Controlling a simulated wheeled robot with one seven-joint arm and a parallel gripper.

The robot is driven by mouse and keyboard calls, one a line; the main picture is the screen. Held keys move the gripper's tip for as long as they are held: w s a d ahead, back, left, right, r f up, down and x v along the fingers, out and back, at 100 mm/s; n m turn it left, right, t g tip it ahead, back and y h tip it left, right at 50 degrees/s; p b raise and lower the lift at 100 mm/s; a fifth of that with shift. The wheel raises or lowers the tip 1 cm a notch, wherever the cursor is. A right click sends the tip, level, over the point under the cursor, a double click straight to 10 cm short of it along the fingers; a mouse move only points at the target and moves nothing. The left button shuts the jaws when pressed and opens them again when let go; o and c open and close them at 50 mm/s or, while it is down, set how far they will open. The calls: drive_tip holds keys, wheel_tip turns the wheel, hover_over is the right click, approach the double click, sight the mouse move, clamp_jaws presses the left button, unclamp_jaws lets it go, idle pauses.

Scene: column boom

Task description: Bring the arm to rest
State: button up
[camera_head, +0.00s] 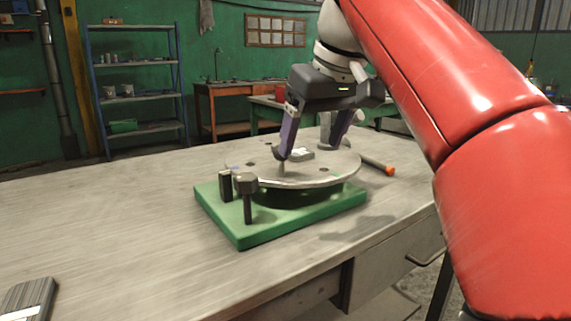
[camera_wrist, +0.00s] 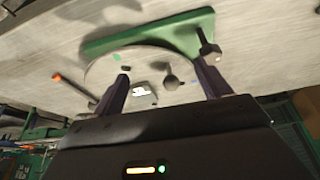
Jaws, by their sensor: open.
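My gripper (camera_head: 312,143) is above the far side of a round grey disc (camera_head: 312,176) on a green base (camera_head: 242,233). Its two purple-lined fingers are spread apart with nothing held between them. The wrist view shows my gripper (camera_wrist: 166,84) open, with the disc (camera_wrist: 104,75) and the green base (camera_wrist: 172,31) beyond its fingertips. Whether the fingertips touch the disc cannot be told.
The base stands on a wide grey workbench (camera_head: 110,215) with drawers. Dark posts (camera_head: 247,186) rise at its front left corner. A dark ribbed object (camera_head: 28,300) lies at the front left. The bench's left side is mostly clear.

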drive_tip(key=s+d+f+m, duration=0.2)
drive_tip(key=s+f, duration=0.3)
drive_tip(key=f, duration=0.5)
drive_tip(key=s+d+f+m+t+h, duration=0.1)
drive_tip(key=s+d+f, duration=0.4)
drive_tip(key=f, duration=0.5)
drive_tip(key=s+d+f+m+h, duration=0.1)
drive_tip(key=s+d+f+m, duration=0.2)
drive_tip(key=s+f, duration=0.3)
wheel_tip(320, 180, down, 5)
drive_tip(key=shift+s+d+f+t, duration=0.1)
drive_tip(key=shift+s+d+t, duration=0.2)
drive_tip(key=shift+d, duration=0.2)
